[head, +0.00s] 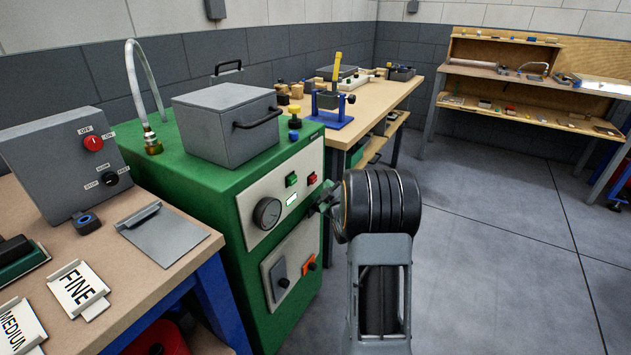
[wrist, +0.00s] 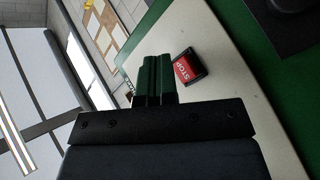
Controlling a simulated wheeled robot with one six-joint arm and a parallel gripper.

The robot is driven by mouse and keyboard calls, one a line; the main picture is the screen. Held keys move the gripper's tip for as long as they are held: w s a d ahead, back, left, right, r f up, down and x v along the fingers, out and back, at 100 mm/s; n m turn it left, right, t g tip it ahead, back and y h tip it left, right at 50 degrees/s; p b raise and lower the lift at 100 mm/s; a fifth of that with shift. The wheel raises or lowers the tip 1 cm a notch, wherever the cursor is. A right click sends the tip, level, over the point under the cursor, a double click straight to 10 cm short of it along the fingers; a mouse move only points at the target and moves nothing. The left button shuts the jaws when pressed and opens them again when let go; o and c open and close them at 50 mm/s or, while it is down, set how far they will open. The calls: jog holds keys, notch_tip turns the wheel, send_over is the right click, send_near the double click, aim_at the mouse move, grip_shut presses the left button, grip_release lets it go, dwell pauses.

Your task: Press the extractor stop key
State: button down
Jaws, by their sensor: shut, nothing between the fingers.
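A red key marked STOP (wrist: 187,68) in a black frame sits on the pale panel of the green machine. In the head view the red key (head: 312,179) is at the panel's upper right, beside a green key (head: 291,180). My gripper (head: 326,197) is just right of and below the red key in the head view. In the wrist view my gripper (wrist: 156,62) has its fingers together, with nothing between them. The red key lies close to the right of the fingers, and I see no contact.
The green machine (head: 180,215) carries a grey lidded box (head: 215,125) and a curved hose. A grey control box (head: 65,165) with dials stands on the left bench. The floor to the right is clear.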

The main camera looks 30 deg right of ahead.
jog(key=shift+w+a, duration=0.3)
jog(key=shift+w, duration=0.3)
jog(key=shift+w+a+b, duration=0.45)
jog(key=shift+w+b, duration=0.3)
jog(key=shift+b, duration=0.35)
dwell(2.4)
jog(key=shift+s, duration=0.1)
dwell(0.3)
jog(key=shift+s+d+b, duration=0.4)
jog(key=shift+s, duration=0.3)
jog(key=shift+s+d+b, duration=0.2)
jog(key=shift+s+d, duration=0.2)
jog(key=shift+s, duration=0.35)
jog(key=shift+s+d+b, duration=0.2)
jog(key=shift+s+d, duration=0.2)
jog(key=shift+s, duration=0.35)
jog(key=shift+s+d+b, duration=0.2)
jog(key=shift+s+d, duration=0.2)
jog(key=shift+s, duration=0.35)
